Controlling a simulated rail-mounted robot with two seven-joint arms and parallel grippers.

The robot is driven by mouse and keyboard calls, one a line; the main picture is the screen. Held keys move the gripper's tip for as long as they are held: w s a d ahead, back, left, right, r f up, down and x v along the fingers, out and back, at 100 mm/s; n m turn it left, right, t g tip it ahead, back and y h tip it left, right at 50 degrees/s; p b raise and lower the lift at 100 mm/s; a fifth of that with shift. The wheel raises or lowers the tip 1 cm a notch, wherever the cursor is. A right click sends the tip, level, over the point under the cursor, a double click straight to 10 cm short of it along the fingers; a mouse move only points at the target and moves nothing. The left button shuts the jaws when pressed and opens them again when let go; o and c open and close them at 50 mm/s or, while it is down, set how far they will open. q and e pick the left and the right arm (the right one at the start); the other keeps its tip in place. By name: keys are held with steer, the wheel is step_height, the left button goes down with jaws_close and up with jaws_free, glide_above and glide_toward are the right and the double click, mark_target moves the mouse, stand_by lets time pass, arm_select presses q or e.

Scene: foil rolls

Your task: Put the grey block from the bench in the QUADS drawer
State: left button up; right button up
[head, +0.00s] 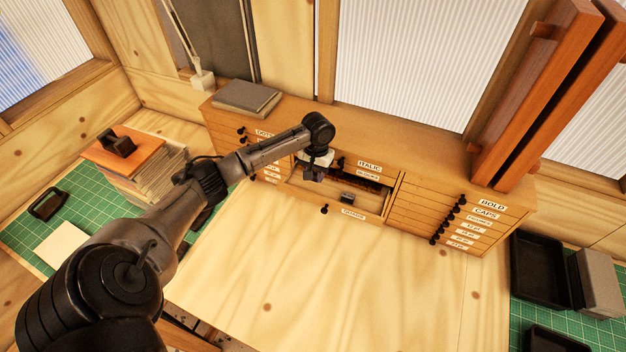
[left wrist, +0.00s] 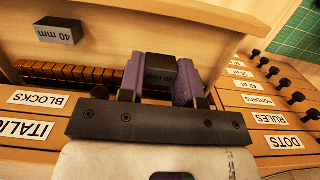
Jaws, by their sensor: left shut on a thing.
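My left gripper (head: 314,177) hangs over the open QUADS drawer (head: 318,199) in the head view. In the left wrist view its purple fingers (left wrist: 160,88) are shut on a dark grey block (left wrist: 160,68) with a label on it that I cannot read surely. The held block is mostly hidden by the gripper in the head view. The drawer has its QUADS label (head: 352,213) on the front. Another grey block (head: 347,197) lies in the drawer; in the left wrist view it is marked 40 mm (left wrist: 60,30). My right gripper is not in view.
The cabinet (head: 420,205) has several shut drawers on both sides, with black knobs. A row of brown pieces (left wrist: 70,72) shows at the drawer's back. A bare bench top (head: 300,270) lies in front. Black trays (head: 540,270) stand at the right.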

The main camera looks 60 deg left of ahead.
mark_target(313, 188)
arm_select(q)
steer(key=shift+s+a+f, duration=0.2)
steer(key=shift+a, duration=0.05)
step_height(313, 188, down, 4)
steer(key=shift+r+p, duration=0.15)
steer(key=shift+p, duration=0.35)
steer(key=shift+f, duration=0.2)
steer(key=o, duration=1)
steer(key=shift+r, duration=0.1)
steer(key=shift+w+a+r+b, duration=0.2)
steer(key=shift+r+b, duration=0.2)
steer(key=shift+r, duration=1.6)
steer(key=shift+w+a+r+b, duration=0.15)
steer(key=shift+r+b, duration=0.3)
steer(key=shift+r, duration=1.55)
steer(key=shift+w+a+r+b, duration=0.1)
steer(key=shift+w+r+b, duration=0.25)
steer(key=shift+r, duration=1.65)
